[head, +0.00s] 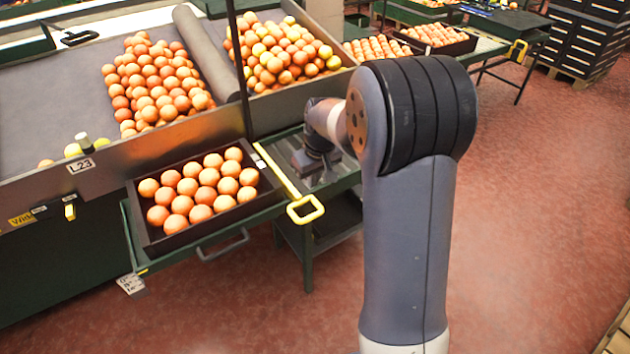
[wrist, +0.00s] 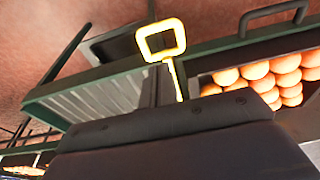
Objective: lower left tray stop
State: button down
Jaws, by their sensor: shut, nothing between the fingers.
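The yellow tray stop (head: 278,172) is a long bar with a square loop handle (head: 305,208) at its near end. It runs along the right side of the tray of oranges (head: 150,234); I cannot tell whether it is raised or lowered. My gripper (head: 318,178) is just right of the bar, over the roller section, apart from the handle. Its fingers are shut and empty. In the wrist view the loop handle (wrist: 161,40) shows beyond the dark body of my gripper (wrist: 190,140), which hides much of the bar.
The sorting bench with oranges (head: 160,85) lies behind the tray, with a dark post (head: 240,70) nearby. A grey handle (head: 223,247) juts out below the tray. The red floor (head: 540,220) is clear at right.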

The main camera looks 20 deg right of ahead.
send_over(313, 219)
jog(key=x, duration=0.3)
jog(key=s+x, duration=0.1)
jog(key=x, duration=0.7)
jog(key=shift+s+d+f+b, duration=0.15)
jog(key=shift+s+d+b, duration=0.05)
jog(key=shift+d+b, duration=0.15)
jog(key=shift+s+f, duration=0.1)
jog(key=shift+f, duration=0.4)
jog(key=b+x, duration=0.2)
jog(key=x, duration=0.1)
jog(key=s+b+x, duration=0.1)
jog(key=b+x, duration=0.1)
jog(key=shift+d, duration=0.15)
jog(key=shift+s+f, duration=0.1)
jog(key=shift+f, duration=0.2)
jog(key=r+p, duration=0.2)
jog(key=r, duration=0.1)
jog(key=r+p, duration=0.1)
jog(key=r, duration=0.1)
jog(key=shift+w, duration=0.4)
jog(key=v, duration=0.9)
jog(key=shift+r, duration=0.3)
